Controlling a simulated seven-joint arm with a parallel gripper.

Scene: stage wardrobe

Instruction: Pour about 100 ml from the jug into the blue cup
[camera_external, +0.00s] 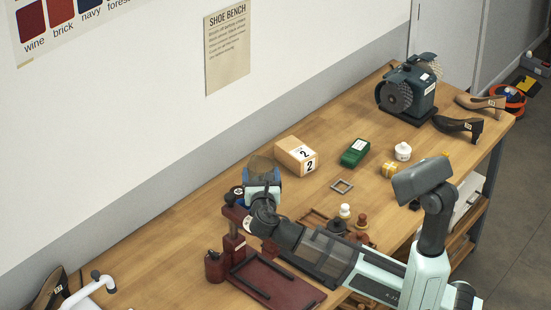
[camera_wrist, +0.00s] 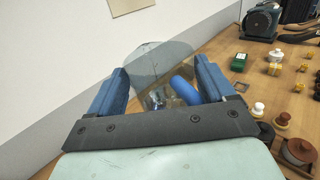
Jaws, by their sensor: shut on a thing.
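My gripper (camera_wrist: 161,72) has its two blue fingers on either side of a clear, see-through jug (camera_wrist: 158,58). In the external view, my gripper (camera_external: 262,188) is over the back of the bench, and the clear jug (camera_external: 260,167) shows just beyond it. A blue rounded piece (camera_wrist: 185,90) shows between the fingers by the jug; I cannot tell if it is the handle. The liquid level and the jug's tilt are unclear.
A cardboard box marked 2 (camera_external: 297,156) stands right of my gripper. A green box (camera_external: 355,152), a white jar (camera_external: 402,151) and a yellow box (camera_external: 389,170) lie farther right. A dark red stand (camera_external: 275,280) is in front. A brushing machine (camera_external: 408,92) and shoes (camera_external: 459,124) stand at the far end.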

